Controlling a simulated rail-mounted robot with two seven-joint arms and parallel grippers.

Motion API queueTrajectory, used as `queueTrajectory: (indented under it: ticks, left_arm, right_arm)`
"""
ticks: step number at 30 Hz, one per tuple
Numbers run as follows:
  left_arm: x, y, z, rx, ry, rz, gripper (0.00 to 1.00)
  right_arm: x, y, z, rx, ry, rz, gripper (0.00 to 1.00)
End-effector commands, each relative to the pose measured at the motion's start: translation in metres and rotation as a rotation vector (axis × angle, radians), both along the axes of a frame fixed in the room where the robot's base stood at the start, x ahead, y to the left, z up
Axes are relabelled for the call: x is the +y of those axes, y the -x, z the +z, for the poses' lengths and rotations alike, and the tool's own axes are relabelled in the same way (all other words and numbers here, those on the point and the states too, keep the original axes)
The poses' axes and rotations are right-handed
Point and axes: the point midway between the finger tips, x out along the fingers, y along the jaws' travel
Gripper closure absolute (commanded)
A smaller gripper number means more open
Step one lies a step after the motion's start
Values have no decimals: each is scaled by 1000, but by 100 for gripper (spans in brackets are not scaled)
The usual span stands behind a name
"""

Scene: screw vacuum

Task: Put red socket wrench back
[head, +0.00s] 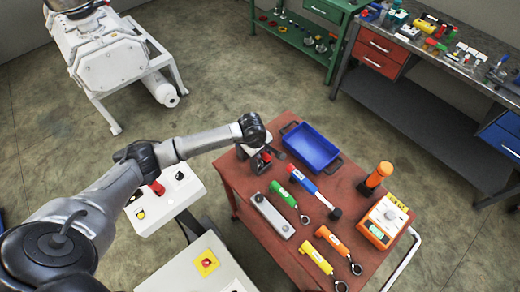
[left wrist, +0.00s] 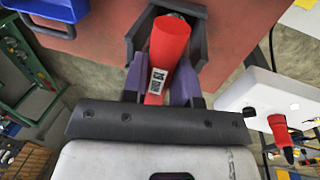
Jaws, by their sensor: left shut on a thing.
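The red socket wrench (left wrist: 168,55) is between the dark, purple-padded fingers of my left gripper (left wrist: 170,42), which is shut on its red handle. A pale label with a black code shows on the handle; the socket end is hidden. In the head view, my left gripper (head: 262,160) is over the far-left corner of the red-brown table (head: 240,185), and a bit of the red wrench (head: 267,157) shows there. I cannot tell whether the wrench touches the table. My right gripper is not in view.
On the table are a blue tray (head: 310,146), a grey block (head: 272,215), green (head: 283,194), blue (head: 303,181), orange (head: 332,240) and yellow (head: 316,257) tools, an upright orange tool (head: 378,176) and an orange-white device (head: 385,220). A white control box (head: 165,205) stands left.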

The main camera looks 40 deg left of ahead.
Motion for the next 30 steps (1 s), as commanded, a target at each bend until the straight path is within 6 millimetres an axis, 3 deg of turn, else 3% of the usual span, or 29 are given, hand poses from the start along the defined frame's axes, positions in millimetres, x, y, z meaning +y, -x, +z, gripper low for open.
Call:
queueTrajectory:
  ticks: [5,6,9,20,30]
  left_arm:
    - [0,0,-4,-1,0,0,100]
    - [0,0,-3,0,0,0,70]
    - [0,0,-3,0,0,0,63]
    - [0,0,6,-2,0,-1,63]
    - [2,13,66,-4,-1,-2,63]
  right_arm:
    - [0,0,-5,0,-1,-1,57]
    - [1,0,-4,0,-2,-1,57]
    - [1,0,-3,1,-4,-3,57]
    - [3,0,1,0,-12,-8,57]
    - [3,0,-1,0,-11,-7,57]
